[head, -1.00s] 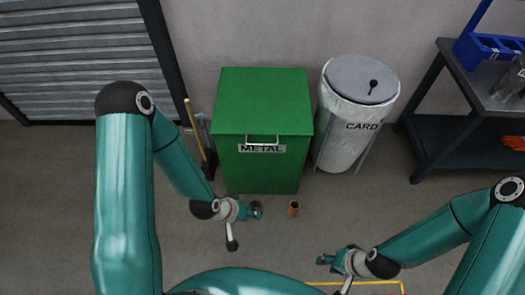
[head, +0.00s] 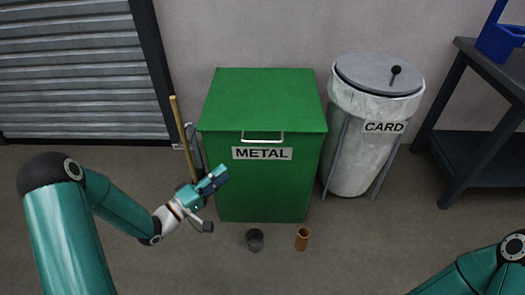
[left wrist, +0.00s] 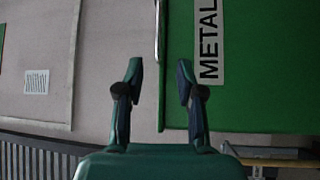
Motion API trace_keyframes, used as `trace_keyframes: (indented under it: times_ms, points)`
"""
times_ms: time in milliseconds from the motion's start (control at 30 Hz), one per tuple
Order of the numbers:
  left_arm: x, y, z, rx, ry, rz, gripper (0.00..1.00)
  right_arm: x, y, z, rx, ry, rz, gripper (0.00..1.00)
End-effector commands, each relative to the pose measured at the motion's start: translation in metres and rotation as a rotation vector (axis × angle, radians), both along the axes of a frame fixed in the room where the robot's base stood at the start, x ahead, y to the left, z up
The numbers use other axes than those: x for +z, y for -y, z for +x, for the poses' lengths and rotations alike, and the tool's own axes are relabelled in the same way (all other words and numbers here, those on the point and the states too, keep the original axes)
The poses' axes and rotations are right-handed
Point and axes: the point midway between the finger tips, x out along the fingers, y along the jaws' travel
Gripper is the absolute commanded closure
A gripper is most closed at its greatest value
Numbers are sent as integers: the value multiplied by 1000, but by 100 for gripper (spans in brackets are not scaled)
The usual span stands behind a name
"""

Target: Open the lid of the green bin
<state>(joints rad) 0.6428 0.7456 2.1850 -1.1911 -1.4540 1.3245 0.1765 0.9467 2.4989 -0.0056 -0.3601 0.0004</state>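The green bin (head: 265,190) stands against the wall with its lid (head: 264,100) shut. A metal handle (head: 262,137) is on the lid's front edge, above the METAL label (head: 262,154). My left gripper (head: 220,173) is in front of the bin's left front side, left of and below the handle. In the left wrist view its two fingers (left wrist: 162,78) are apart with nothing between them. That view also shows the label (left wrist: 208,40) and a thin bar, apparently the handle (left wrist: 157,22), beyond the fingertips. My right gripper is out of view.
A white CARD bin (head: 362,150) with a grey lid stands right of the green bin. A broom (head: 182,135) leans at its left. A dark cup (head: 254,240) and a brown cup (head: 302,239) are on the floor in front. A dark shelf (head: 480,155) is at far right.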

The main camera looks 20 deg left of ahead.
Motion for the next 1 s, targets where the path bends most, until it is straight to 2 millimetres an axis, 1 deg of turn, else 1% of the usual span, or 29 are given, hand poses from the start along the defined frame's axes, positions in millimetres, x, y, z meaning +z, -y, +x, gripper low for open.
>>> trace_keyframes:
  times_ms: [167, 267, 500, 700, 833, 1000]
  points:
    - [3, 12, 18, -4, 3, 1, 63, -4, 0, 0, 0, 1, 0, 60]
    - [5, 21, 34, -5, 3, 1, 63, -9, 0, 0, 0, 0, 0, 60]
    - [11, 47, 80, -4, 3, 2, 63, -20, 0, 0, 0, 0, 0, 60]
    - [17, 66, 114, -2, 3, 2, 63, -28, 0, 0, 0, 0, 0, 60]
    - [20, 74, 129, 0, 0, 1, 63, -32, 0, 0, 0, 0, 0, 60]
    - [22, 79, 139, 1, 0, 1, 63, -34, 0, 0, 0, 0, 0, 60]
